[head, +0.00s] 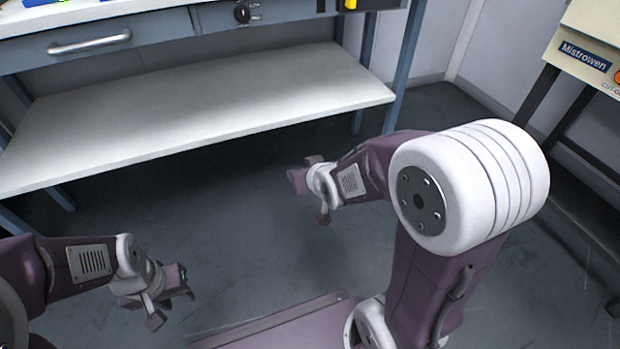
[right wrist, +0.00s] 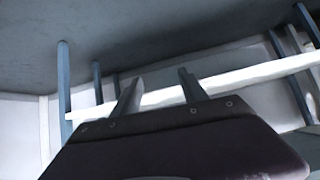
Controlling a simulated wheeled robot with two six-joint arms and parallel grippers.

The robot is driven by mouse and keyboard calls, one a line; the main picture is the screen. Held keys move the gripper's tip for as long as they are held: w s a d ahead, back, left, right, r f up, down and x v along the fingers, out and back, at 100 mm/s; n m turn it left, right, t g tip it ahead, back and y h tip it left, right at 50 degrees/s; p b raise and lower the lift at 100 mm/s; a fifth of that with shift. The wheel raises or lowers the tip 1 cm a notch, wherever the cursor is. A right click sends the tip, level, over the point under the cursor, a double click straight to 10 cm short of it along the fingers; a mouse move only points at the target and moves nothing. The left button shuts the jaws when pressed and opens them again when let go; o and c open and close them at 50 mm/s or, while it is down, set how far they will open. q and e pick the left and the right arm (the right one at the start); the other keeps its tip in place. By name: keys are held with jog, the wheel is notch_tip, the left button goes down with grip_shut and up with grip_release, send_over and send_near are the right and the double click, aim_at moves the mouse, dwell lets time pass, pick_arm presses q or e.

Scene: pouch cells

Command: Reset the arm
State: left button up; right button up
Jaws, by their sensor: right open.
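My left gripper (head: 171,303) is at the lower left of the head view, low over the grey floor, with its fingers apart and nothing visible between them. My right gripper (head: 320,188) is near the middle of the head view, in front of the bench. In the right wrist view its two fingers (right wrist: 160,90) are apart with nothing between them. Both grippers are clear of the furniture. No pouch cells can be made out.
A blue workbench (head: 150,45) with a drawer and a white lower shelf (head: 200,105) stands ahead. A cream box labelled Mistrowen (head: 570,35) is on a dark stand at the right. The grey floor (head: 240,235) between my arms is free.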

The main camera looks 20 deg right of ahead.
jog(key=shift+s+f, duration=0.25)
jog(key=shift+f, duration=0.05)
jog(key=shift+r, duration=0.1)
